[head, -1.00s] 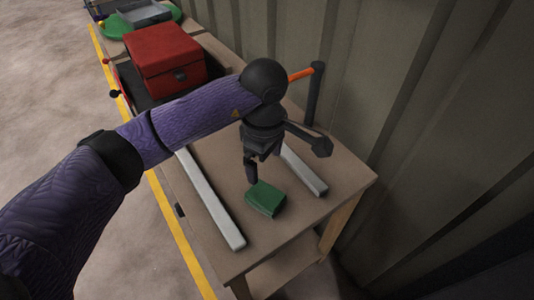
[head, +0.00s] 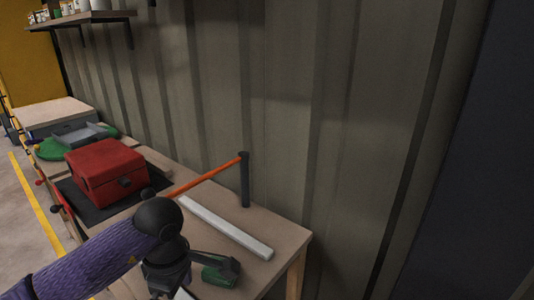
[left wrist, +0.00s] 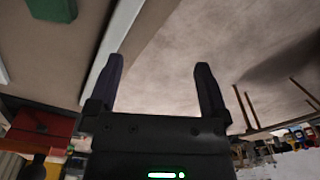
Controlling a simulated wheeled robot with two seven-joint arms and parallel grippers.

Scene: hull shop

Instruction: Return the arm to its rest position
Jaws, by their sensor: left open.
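My left arm (head: 100,262) comes in from the lower left in the head view, its wrist over the near part of the workbench (head: 285,232). The left gripper's fingers are not clear there. In the left wrist view my left gripper (left wrist: 160,82) is open, with nothing between its fingers and the floor beyond them. A green block (head: 220,274) lies on the bench, partly hidden behind my wrist. It also shows at the upper left of the left wrist view (left wrist: 50,8), apart from the fingers. My right gripper is not in view.
A pale bar (head: 228,228) lies along the bench by a dark post (head: 245,180) with an orange rod (head: 205,177). A red box (head: 105,170) sits on a dark mat farther back. A corrugated wall (head: 290,110) closes off the far side.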

